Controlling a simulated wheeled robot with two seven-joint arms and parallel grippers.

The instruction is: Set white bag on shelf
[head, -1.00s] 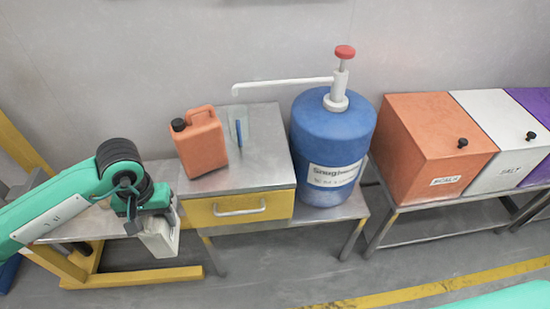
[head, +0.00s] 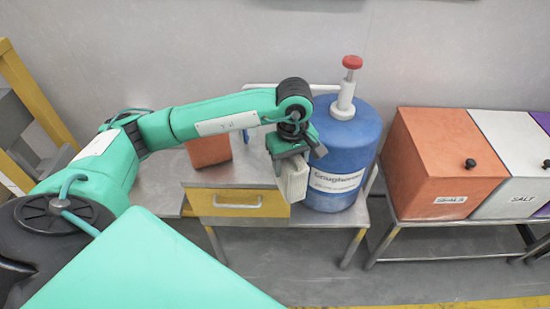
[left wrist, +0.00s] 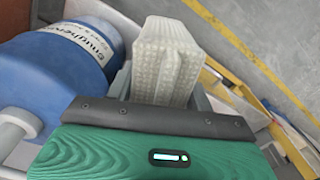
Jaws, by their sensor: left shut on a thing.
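The white bag (head: 293,177) hangs below my left gripper (head: 290,154) in the head view, in front of the metal cabinet's right side and just left of the blue drum. My left gripper is shut on it. In the left wrist view the bag (left wrist: 165,65) shows a pale, dimpled surface with a raised middle, standing out past the dark gripper edge (left wrist: 160,118). The fingertips themselves are mostly hidden. No shelf can be told apart for certain; a low metal bench surface (head: 345,216) shows under the drum. My right gripper is not in view.
The blue drum (head: 340,150) with a red-topped pump (head: 352,62) stands close to the right of the bag. The cabinet has a yellow drawer (head: 238,203). Orange (head: 440,160) and white bins stand further right.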

